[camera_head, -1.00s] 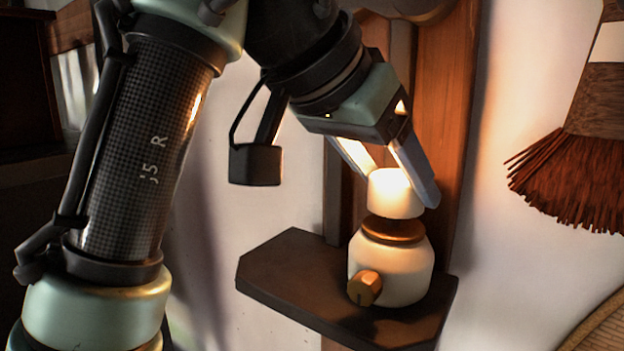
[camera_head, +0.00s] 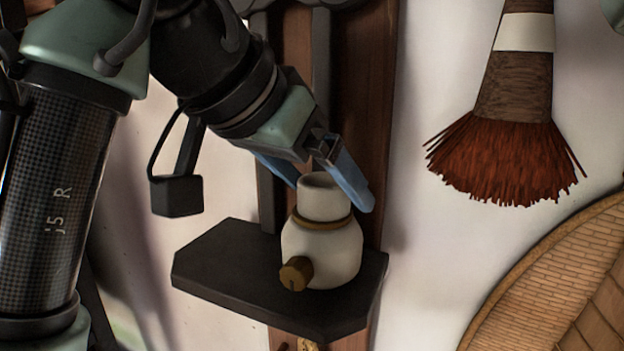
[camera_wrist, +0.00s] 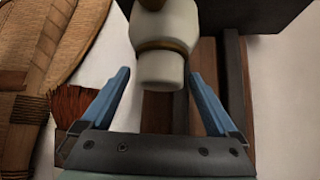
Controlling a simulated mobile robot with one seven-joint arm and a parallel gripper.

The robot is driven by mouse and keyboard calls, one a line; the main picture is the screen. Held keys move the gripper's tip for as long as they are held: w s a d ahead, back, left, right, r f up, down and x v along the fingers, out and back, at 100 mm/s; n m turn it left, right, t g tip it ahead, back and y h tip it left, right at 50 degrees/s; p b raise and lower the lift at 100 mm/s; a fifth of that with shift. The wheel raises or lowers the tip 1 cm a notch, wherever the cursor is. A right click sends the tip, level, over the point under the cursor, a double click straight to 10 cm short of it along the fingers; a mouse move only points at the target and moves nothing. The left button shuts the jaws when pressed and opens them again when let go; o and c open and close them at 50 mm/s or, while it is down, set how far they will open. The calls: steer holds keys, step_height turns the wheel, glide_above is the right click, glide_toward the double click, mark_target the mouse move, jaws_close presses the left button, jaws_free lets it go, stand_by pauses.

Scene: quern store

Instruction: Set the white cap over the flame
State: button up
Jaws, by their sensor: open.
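The white cap (camera_head: 322,196) sits upright on top of the round cream lamp (camera_head: 322,250), down on its brass collar (camera_head: 325,222). No flame or glow shows. The lamp has a brass knob (camera_head: 296,273) on its front and stands on a dark shelf (camera_head: 225,262). My gripper (camera_head: 325,195) is open, with one blue-lit finger on each side of the cap. In the wrist view the cap (camera_wrist: 160,72) lies between and just beyond the spread fingertips of my gripper (camera_wrist: 160,74), with gaps on both sides. The far finger is partly hidden behind the cap in the head view.
A wooden post (camera_head: 362,120) rises behind the shelf. A red-bristled brush (camera_head: 510,150) hangs on the pale wall to the right, above a woven basket (camera_head: 560,285). The wall between post and brush is bare.

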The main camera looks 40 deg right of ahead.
steer(key=shift+r, duration=0.1)
steer(key=shift+a+r, duration=0.1)
steer(key=shift+r, duration=0.05)
steer(key=b+v, duration=0.3)
steer(key=v, duration=0.9)
steer(key=w+d+f+n+t+h, duration=0.1)
steer(key=w+d+n+t+h, duration=0.15)
steer(key=w+t, duration=0.35)
steer(key=w+a+r+n+t+h, duration=0.2)
steer(key=w+a+n+t, duration=0.25)
steer(key=t, duration=0.35)
steer(key=s+a+n+t+y, duration=0.4)
steer(key=a+t+y, duration=0.2)
steer(key=a, duration=0.2)
steer(key=s+a+r+n+t+y, duration=0.1)
steer(key=s+a+n+t+y, duration=0.4)
steer(key=a+t+y, duration=0.1)
steer(key=shift+s+a+r+y, duration=0.25)
steer(key=shift+a+y, duration=0.3)
steer(key=shift+a, duration=0.4)
